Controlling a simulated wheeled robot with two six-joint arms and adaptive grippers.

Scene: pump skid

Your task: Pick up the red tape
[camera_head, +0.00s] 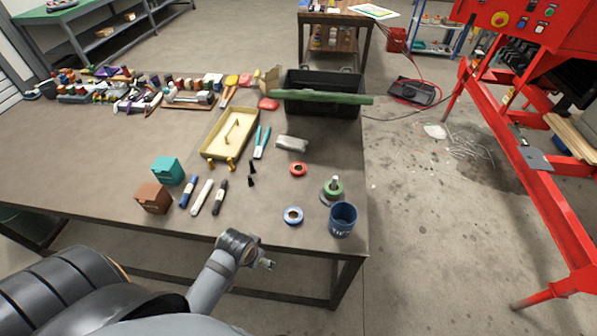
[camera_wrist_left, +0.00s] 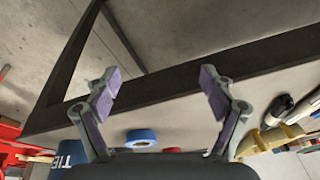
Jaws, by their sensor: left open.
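The red tape (camera_head: 298,174) is a small ring lying flat on the table, right of centre in the head view. In the left wrist view a small red sliver (camera_wrist_left: 172,150), likely the same tape, shows beyond the blue tape (camera_wrist_left: 141,144). My left gripper (camera_head: 268,264) is just off the table's front edge, nearer the camera than the blue tape and apart from the red tape. Its two fingers (camera_wrist_left: 160,98) are spread with nothing between them. My right gripper is not in view.
A blue cup (camera_head: 342,222) and a green roll on a spindle (camera_head: 333,189) stand right of the tapes. Table between the two tapes is clear.

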